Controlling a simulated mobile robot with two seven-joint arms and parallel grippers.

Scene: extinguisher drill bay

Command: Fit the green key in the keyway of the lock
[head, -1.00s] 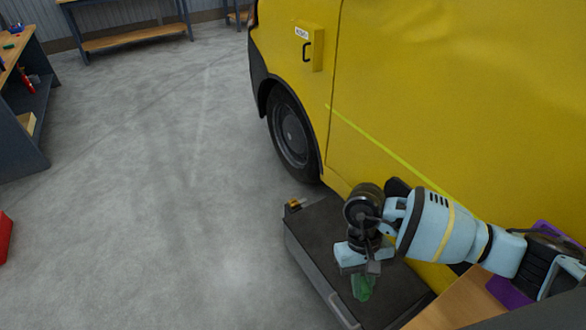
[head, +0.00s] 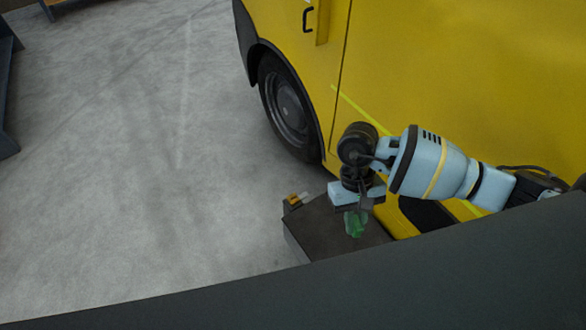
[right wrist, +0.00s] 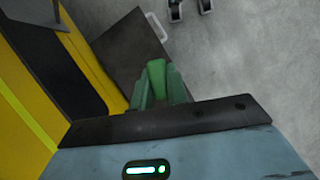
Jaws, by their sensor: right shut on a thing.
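My right gripper (head: 357,205) is shut on the green key (head: 355,224), which hangs below its fingers above the dark case. In the right wrist view the green key (right wrist: 157,78) sits between the fingertips of my right gripper (right wrist: 160,90). A small orange-yellow block (head: 294,200) with a pale piece beside it is on the far left corner of the case, apart from the key. I cannot tell whether that block is the lock, and no keyway can be made out. My left gripper is out of view.
The dark case (head: 317,232) stands on the floor beside the yellow van (head: 430,75). In the right wrist view the case top (right wrist: 122,60) shows under the key. A dark slanting surface covers the bottom of the head view. Open grey floor (head: 140,180) lies left.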

